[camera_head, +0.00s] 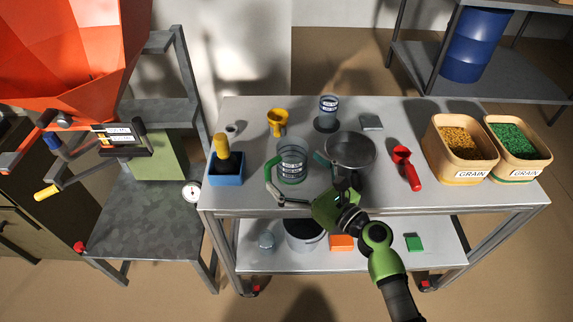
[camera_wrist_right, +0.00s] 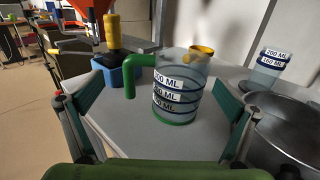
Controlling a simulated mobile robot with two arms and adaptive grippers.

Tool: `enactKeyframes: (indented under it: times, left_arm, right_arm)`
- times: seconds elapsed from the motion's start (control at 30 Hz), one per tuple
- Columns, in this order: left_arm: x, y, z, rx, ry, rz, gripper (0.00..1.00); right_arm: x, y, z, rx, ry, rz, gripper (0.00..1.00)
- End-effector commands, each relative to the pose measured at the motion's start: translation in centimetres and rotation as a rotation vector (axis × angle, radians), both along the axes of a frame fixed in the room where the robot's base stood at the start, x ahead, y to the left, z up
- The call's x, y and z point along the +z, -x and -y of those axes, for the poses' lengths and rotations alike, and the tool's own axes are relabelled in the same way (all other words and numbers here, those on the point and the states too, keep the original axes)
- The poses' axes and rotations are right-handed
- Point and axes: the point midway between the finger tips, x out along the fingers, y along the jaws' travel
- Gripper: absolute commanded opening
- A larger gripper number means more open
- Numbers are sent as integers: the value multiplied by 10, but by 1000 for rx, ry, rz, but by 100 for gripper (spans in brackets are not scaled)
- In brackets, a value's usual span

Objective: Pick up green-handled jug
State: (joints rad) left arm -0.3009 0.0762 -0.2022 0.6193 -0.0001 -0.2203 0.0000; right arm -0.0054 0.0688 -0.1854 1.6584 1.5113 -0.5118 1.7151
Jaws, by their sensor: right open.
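The clear jug with a green handle and green base (camera_head: 292,163) stands upright on the grey table, its handle on the left side. It also shows in the right wrist view (camera_wrist_right: 180,98), with white ML labels and dark bands, between the spread fingers. My right gripper (camera_head: 297,178) is open and empty at the near side of the jug, one finger towards the handle side and one towards the pan. In the right wrist view my right gripper (camera_wrist_right: 150,95) spans wider than the jug, and no grip on it shows. My left gripper is not in view.
A metal pan (camera_head: 350,149) stands close right of the jug. A blue box with a yellow-handled tool (camera_head: 227,176) is at the left, a yellow funnel (camera_head: 278,121) and a labelled beaker (camera_head: 328,107) behind. A red scoop (camera_head: 407,168) and grain bins (camera_head: 460,175) are at the right.

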Motion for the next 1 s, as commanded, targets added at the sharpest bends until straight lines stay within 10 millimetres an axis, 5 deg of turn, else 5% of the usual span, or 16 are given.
enactKeyframes:
  times: [0.3, 0.63, 0.77, 1.0]
  left_arm:
    - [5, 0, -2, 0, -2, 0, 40]
    - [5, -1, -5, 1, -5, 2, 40]
    - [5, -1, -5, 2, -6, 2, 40]
    - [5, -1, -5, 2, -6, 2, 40]
  right_arm:
    - [-1, -35, -24, 0, -3, 2, 100]
    - [-2, -40, -28, 0, -1, 1, 100]
    - [-2, -40, -28, 0, -1, 1, 66]
    - [-2, -40, -28, 0, -1, 1, 64]
